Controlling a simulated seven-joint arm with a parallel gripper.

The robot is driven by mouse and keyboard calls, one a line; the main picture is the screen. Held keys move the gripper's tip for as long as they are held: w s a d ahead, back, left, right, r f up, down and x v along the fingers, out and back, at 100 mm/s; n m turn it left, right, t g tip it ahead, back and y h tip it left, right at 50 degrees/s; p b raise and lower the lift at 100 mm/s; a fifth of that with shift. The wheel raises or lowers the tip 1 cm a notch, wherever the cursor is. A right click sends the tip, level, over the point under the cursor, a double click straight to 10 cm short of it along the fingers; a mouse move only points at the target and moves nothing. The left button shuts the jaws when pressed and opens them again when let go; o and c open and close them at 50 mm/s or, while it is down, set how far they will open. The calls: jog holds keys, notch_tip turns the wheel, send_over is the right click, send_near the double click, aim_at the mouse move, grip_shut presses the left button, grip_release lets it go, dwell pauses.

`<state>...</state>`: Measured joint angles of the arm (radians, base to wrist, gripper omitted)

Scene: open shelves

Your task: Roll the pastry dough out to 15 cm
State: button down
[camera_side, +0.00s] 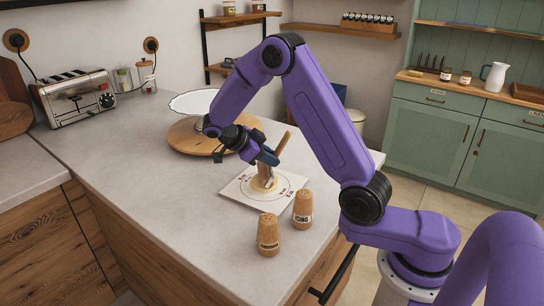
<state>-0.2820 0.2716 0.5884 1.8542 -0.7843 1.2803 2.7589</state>
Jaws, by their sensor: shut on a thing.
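The pale, round pastry dough (256,185) lies on a white square mat (235,193) marked with rings, near the right edge of the counter. My gripper (267,160) is above the mat and shut on a wooden rolling pin (284,145). One end of the pin sticks up to the upper right of the gripper. A wooden part also shows below the gripper, over the dough. The jaws hide part of the pin and some of the dough. I cannot tell whether the pin touches the dough.
Two cork-coloured shakers, one (269,238) in front of the mat and one labelled icing (303,209), stand close to it. A round wooden board (184,143) with a white dish (187,103) is behind. A toaster (75,98) stands far left. The counter's left middle is clear.

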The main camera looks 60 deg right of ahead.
jog(key=shift+a+f, duration=0.1)
jog(key=shift+a, duration=0.05)
jog(key=shift+w+a, duration=0.3)
jog(key=shift+a, duration=0.1)
dwell(0.4)
jog(key=shift+w+a, duration=0.35)
jog(key=shift+a, duration=0.1)
jog(key=shift+s+d, duration=0.35)
jog(key=shift+d, duration=0.2)
